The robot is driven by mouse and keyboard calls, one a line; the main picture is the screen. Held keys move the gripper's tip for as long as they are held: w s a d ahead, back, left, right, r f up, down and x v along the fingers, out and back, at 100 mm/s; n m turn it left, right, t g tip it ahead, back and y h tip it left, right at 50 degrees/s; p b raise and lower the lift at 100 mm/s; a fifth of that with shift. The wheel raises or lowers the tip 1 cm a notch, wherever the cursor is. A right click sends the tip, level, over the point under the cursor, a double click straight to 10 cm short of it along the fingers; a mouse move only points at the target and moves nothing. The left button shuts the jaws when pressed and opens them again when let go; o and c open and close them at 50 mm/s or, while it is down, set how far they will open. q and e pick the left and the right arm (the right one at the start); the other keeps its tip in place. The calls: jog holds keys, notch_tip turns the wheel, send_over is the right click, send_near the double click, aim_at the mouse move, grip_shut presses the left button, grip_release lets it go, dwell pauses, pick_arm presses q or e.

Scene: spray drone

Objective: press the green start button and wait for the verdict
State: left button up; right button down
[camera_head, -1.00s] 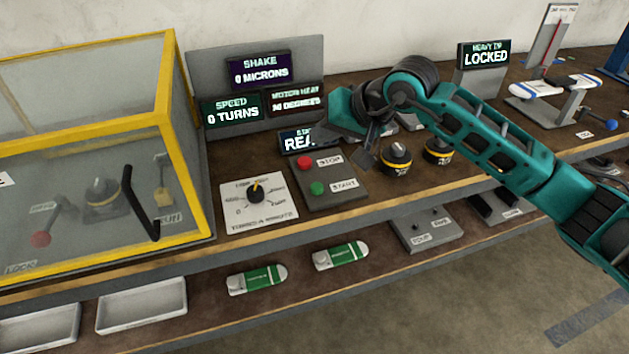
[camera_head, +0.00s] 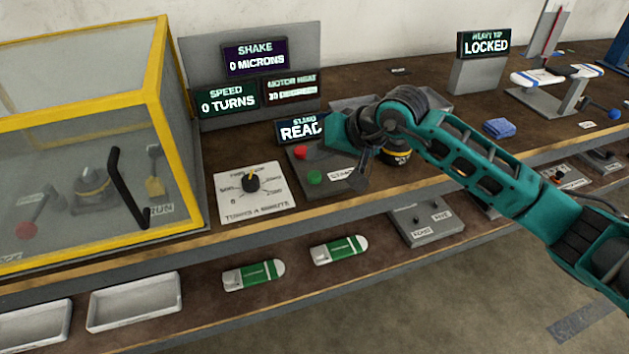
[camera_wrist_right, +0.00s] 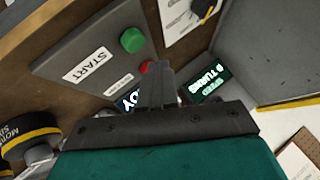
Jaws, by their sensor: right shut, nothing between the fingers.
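The green start button (camera_head: 314,177) stands on a grey control box (camera_head: 312,193) with the red stop button (camera_head: 300,152) behind it. The START label is partly hidden by my arm in the head view. My right gripper (camera_head: 361,184) is just right of the green button, apart from it. In the right wrist view the green button (camera_wrist_right: 132,40) is ahead of my shut, empty right gripper (camera_wrist_right: 158,72), and the red button (camera_wrist_right: 147,67) is partly behind the fingers. The status display (camera_head: 301,130) is partly covered and shows "READ". My left gripper is not in view.
A yellow-framed clear enclosure (camera_head: 180,130) stands at the left. A dial plate (camera_head: 252,205) lies left of the control box. Displays show shake 0 microns (camera_head: 254,57) and speed 0 turns (camera_head: 228,100). A blue cloth (camera_head: 498,128) lies at the right.

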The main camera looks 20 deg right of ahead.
aim_at(314, 177)
jog(key=shift+f, duration=0.65)
jog(key=shift+b, duration=0.3)
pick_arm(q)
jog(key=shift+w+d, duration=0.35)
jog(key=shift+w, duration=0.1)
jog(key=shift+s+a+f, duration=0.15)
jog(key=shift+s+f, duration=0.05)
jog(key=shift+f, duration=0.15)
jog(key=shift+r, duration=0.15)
pick_arm(e)
jog(key=shift+f+b, duration=0.4)
jog(key=shift+b, duration=0.15)
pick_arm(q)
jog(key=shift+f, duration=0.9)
